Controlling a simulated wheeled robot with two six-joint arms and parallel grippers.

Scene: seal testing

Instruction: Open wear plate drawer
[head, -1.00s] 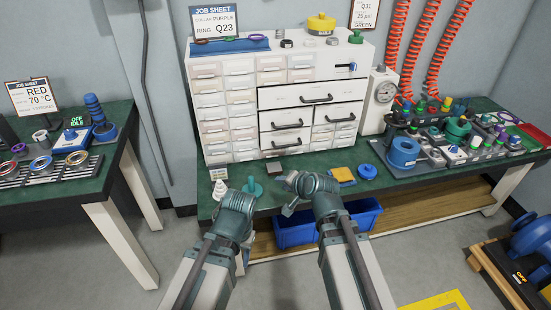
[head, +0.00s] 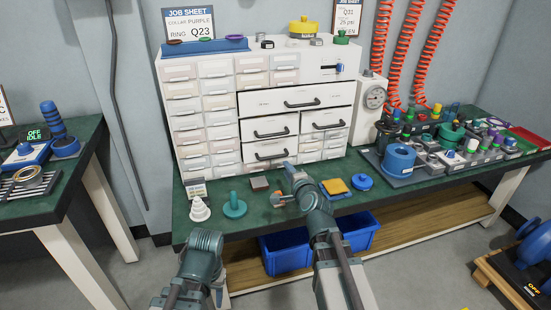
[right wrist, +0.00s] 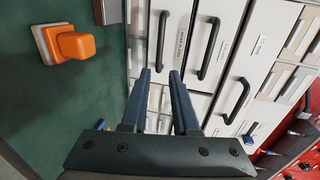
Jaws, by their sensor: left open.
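The white drawer cabinet (head: 206,150) stands at the back of the green bench.
An orange knob on a grey base (right wrist: 68,43) lies on the bench beside the right gripper. Blue bins (head: 286,253) sit below.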

